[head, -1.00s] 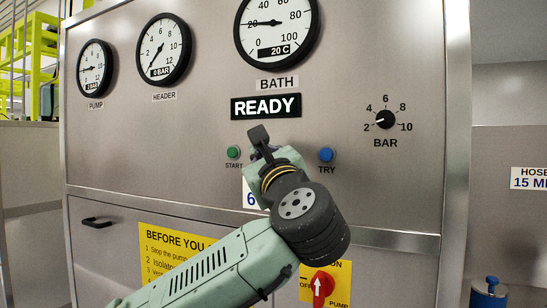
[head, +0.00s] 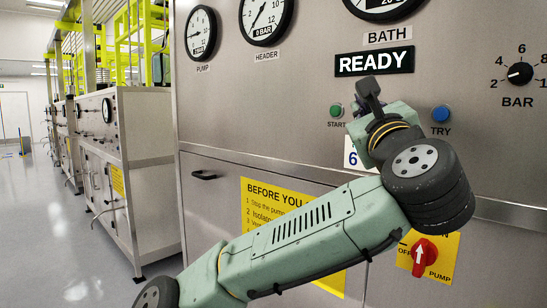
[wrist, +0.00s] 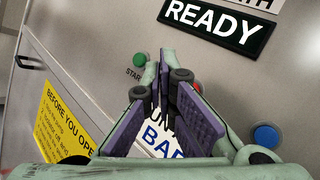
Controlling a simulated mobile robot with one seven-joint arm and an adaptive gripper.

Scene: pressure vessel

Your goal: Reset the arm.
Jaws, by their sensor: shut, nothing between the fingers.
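My gripper (head: 368,90) is in front of the steel panel (head: 290,100), below the READY sign (head: 374,62). It is shut and empty; in the wrist view its purple-padded fingers (wrist: 167,65) meet at the tips. The green START button (head: 336,111) is just left of it and the blue TRY button (head: 440,113) is to its right. In the wrist view a red button (wrist: 197,87) is partly hidden behind a finger. My arm is bent, reaching up from the bottom of the head view. I cannot tell whether the gripper touches the panel.
The BAR knob (head: 520,73) is at the right. A red pump switch (head: 425,250) on a yellow plate is beside my arm. A yellow notice (head: 262,200) and black handle (head: 203,175) are below left. Open floor (head: 75,235) lies left, along other cabinets (head: 130,170).

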